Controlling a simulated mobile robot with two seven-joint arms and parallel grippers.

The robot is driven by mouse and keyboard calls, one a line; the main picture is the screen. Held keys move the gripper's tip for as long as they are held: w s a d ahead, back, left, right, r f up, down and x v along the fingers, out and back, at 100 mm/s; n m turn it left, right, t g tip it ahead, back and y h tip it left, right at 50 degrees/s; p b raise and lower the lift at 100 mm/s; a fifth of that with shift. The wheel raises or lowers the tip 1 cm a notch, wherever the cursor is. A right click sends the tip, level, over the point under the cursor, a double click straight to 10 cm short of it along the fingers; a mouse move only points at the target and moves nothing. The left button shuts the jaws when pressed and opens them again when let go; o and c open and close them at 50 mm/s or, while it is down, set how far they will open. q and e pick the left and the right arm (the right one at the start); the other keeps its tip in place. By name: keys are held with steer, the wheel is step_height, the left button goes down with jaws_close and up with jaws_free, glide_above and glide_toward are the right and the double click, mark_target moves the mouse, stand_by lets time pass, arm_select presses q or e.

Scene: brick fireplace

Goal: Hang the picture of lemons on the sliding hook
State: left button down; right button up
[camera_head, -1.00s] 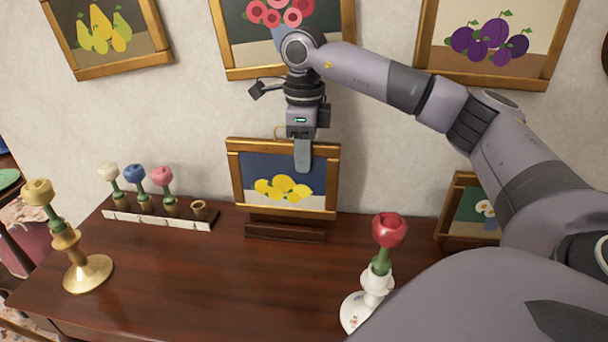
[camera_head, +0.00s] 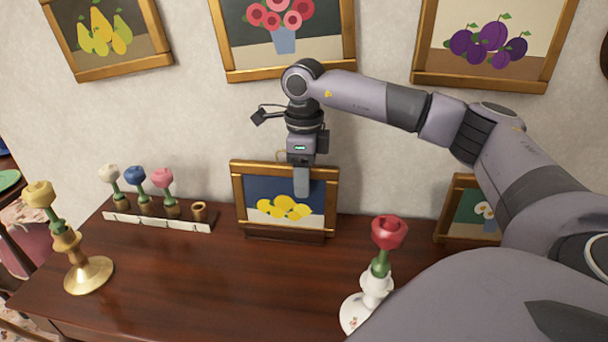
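The picture of lemons (camera_head: 285,211), yellow lemons on blue and white in a wooden frame, is upright at the back of the wooden table, low against its dark stand (camera_head: 262,234). My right gripper (camera_head: 302,185) reaches down from above, with one finger in front of the picture's top edge and the other hidden. It appears shut on the frame. A small loop shows at the frame's top, partly behind the gripper. I cannot make out the sliding hook. My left gripper is not in view.
Pictures of pears (camera_head: 105,35), red flowers (camera_head: 285,28) and plums (camera_head: 492,45) hang above. A flower picture (camera_head: 470,215) stands right. A brass candlestick (camera_head: 85,272), flower rack (camera_head: 160,222) and white candlestick holding a red flower (camera_head: 372,295) stand on the table (camera_head: 210,285).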

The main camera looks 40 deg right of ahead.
steer(key=shift+f, duration=0.1)
steer(key=r, duration=0.5)
steer(key=s+r, duration=0.1)
steer(key=r, duration=0.1)
steer(key=shift+d+r+b, duration=0.1)
steer(key=shift+r+b, duration=0.05)
steer(key=shift+b, duration=0.25)
